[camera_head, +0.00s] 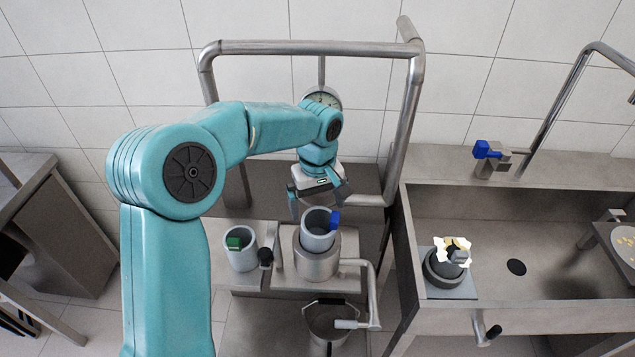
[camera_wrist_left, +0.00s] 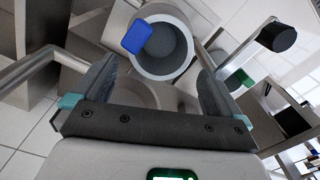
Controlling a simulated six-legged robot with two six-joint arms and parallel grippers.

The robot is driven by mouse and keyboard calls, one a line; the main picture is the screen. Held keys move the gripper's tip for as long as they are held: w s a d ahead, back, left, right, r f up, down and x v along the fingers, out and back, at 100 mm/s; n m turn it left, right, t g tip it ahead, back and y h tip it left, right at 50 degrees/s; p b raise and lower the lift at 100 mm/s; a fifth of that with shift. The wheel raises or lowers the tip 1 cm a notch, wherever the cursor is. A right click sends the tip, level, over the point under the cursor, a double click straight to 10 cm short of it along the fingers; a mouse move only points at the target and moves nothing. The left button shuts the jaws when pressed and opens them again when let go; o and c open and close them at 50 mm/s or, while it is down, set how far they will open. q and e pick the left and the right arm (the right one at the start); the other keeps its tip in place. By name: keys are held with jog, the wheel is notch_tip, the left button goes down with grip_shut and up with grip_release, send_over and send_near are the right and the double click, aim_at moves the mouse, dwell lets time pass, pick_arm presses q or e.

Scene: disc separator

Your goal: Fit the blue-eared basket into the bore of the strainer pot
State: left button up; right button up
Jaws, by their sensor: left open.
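The grey basket with the blue ear (camera_head: 317,241) stands at the mouth of the steel strainer pot (camera_head: 317,266), its upper part above the pot's rim. Its blue ear (camera_head: 335,220) is on the right in the head view. I cannot tell how deep its lower end sits in the bore. My left gripper (camera_head: 320,203) is open just above and behind the basket, fingers apart. In the left wrist view the basket (camera_wrist_left: 175,68) shows beyond and between the open fingers (camera_wrist_left: 156,72), which do not visibly grip it. My right gripper is not in view.
A green-eared basket (camera_head: 241,258) stands left of the pot. A black knob (camera_head: 265,257) and a bent steel handle (camera_head: 371,290) flank the pot. A bucket (camera_head: 327,318) is below. A tall pipe frame (camera_head: 300,47) rises behind, and a sink (camera_head: 540,240) lies to the right.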

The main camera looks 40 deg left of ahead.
pick_arm(q)
notch_tip(320, 180, up, 8)
jog(key=shift+f, duration=0.15)
dwell(0.3)
jog(key=shift+s, duration=0.1)
